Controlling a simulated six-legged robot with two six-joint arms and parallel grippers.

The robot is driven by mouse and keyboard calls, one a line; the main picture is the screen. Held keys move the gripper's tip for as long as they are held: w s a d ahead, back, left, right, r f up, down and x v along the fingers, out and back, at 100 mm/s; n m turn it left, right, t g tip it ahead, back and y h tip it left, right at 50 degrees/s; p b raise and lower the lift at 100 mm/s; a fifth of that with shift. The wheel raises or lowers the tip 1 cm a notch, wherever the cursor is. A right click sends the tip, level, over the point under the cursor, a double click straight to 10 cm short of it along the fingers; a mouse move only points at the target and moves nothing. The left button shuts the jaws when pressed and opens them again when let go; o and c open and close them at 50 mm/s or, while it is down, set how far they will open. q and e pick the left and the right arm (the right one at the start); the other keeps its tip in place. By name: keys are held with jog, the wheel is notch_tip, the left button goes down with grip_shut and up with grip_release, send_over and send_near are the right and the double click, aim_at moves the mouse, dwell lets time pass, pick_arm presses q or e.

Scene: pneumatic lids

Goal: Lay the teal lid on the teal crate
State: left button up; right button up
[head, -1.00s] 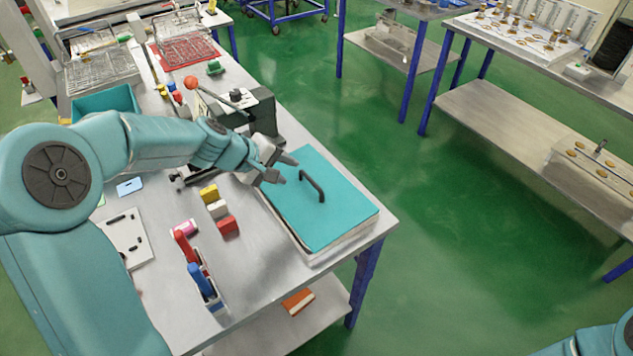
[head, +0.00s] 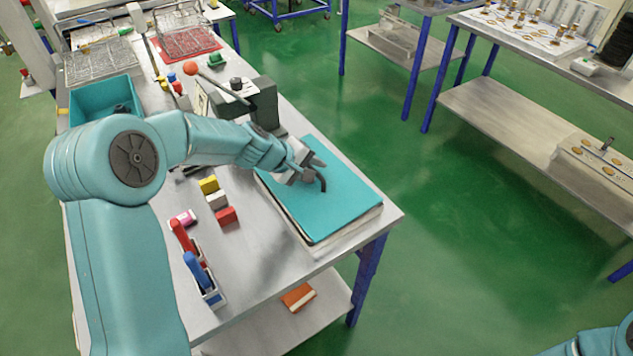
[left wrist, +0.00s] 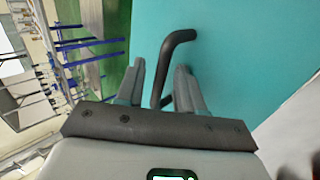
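The teal lid (head: 335,215) lies flat on a pale, thick-edged block at the near right corner of the table. Its dark bent handle (head: 323,184) stands up from the middle and also shows in the left wrist view (left wrist: 178,38). My left gripper (head: 314,173) is at the handle and hides part of it. In the left wrist view the two fingers (left wrist: 160,82) are apart, with the handle between them and a gap to the fingers. The teal crate (head: 105,88) stands farther back on the left of the table, open-topped, with something dark inside. My right gripper is not in view.
Yellow, white and red blocks (head: 217,201) and a red-and-blue-handled tool holder (head: 207,287) are left of the lid. A dark machine with a red-knobbed lever (head: 262,100) stands behind the lid. Wire baskets (head: 187,35) are at the far end.

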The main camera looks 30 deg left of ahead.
pick_arm(q)
jog(key=shift+d, duration=0.25)
jog(key=shift+c, duration=0.4)
jog(key=shift+d, duration=0.1)
jog(key=c, duration=0.6)
grip_shut()
jog(key=shift+a, duration=0.25)
jog(key=shift+d+r+p, duration=0.15)
jog(key=shift+r+p, duration=0.3)
jog(key=shift+r, duration=0.05)
jog(key=shift+r+p, duration=0.8)
jog(key=shift+r, duration=0.25)
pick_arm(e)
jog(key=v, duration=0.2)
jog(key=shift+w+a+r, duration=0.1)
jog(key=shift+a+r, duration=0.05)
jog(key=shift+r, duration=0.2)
pick_arm(q)
jog(key=shift+f, duration=0.1)
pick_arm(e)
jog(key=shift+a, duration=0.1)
